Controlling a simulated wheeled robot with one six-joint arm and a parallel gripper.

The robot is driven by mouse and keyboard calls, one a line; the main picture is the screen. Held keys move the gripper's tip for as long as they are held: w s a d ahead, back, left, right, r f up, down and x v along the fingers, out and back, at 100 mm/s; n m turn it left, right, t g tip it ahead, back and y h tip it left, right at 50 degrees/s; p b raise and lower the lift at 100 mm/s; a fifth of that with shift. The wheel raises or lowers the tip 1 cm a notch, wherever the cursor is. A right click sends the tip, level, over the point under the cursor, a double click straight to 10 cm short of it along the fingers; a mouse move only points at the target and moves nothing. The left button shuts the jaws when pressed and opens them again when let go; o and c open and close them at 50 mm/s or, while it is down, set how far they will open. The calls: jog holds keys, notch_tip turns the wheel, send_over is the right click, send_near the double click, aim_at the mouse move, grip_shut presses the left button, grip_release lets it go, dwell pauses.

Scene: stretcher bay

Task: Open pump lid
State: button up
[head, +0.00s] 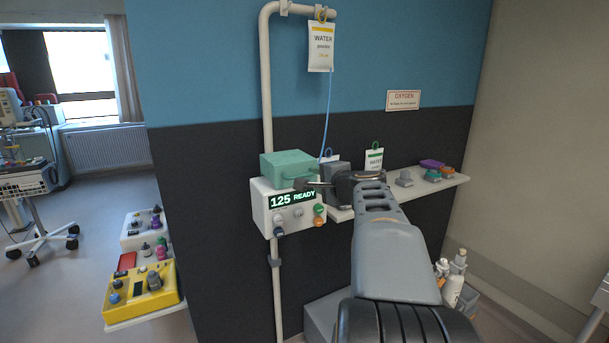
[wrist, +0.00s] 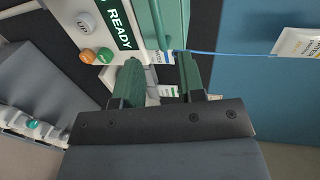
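The pump (head: 262,213) is a white box on the pole, its display reading "125 READY". Its green lid (head: 283,163) lies down on top of the box. My gripper (head: 312,185) is at the lid's front right corner, and its tips are hard to make out in the head view. In the wrist view, my gripper (wrist: 158,66) has its two fingers apart, with nothing clearly held between them. The green lid (wrist: 172,22) is just beyond the fingertips; I cannot tell whether they touch it. The pump's front (wrist: 72,12) with its buttons is at the upper left.
A water bag (head: 320,48) hangs from the pole (head: 266,90), its thin blue tube (head: 327,112) running down behind the pump. A shelf (head: 452,183) with small items is right of the pump. A yellow device (head: 135,303) stands at the lower left.

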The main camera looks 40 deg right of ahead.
aim_at(306, 175)
jog(key=p+x, duration=0.1)
jog(key=x, duration=0.8)
grip_shut()
dwell(0.4)
